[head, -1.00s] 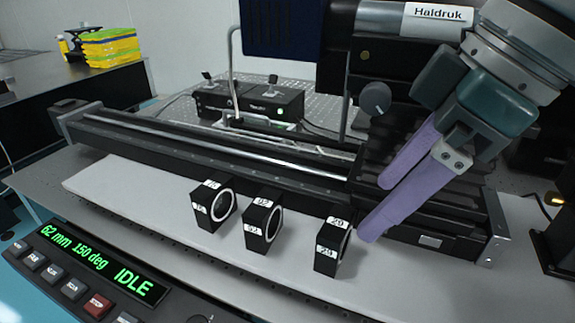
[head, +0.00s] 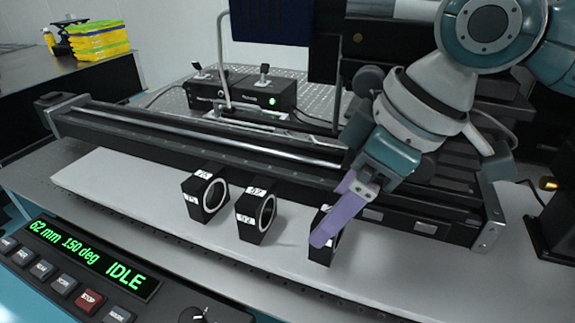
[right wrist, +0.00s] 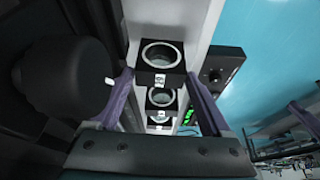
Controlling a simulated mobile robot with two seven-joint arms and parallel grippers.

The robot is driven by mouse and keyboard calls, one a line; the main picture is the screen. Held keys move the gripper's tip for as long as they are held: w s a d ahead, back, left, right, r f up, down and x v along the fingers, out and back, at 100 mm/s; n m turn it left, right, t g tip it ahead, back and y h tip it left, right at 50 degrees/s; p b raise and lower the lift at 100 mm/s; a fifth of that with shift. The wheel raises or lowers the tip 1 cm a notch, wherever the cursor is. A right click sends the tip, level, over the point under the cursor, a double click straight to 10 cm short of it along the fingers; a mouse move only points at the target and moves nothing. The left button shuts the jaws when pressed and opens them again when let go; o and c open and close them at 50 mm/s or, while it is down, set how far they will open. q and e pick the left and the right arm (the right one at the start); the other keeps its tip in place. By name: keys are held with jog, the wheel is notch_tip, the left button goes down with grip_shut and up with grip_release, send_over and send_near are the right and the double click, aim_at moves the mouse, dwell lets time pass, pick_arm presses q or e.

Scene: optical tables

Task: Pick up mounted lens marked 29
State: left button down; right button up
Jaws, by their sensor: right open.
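The mounted lens marked 29 (head: 322,257) is a black block with a round lens, upright at the right of the row on the white strip. My right gripper's purple finger covers most of its face and label in the head view. My right gripper (head: 326,232) is open and down at this mount. In the right wrist view its fingers (right wrist: 160,76) stand on either side of the nearest lens mount (right wrist: 150,74), with visible gaps at its sides. Contact cannot be told. My left gripper is not in view.
Two similar mounted lenses, the middle one (head: 246,226) and the left one (head: 194,206), stand left on the white strip (head: 110,183). A long black rail (head: 200,142) runs behind. A control panel (head: 90,265) reading IDLE is in front.

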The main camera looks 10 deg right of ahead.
jog(key=c, duration=1.2)
jog(key=shift+r, duration=0.1)
jog(key=shift+c, duration=0.2)
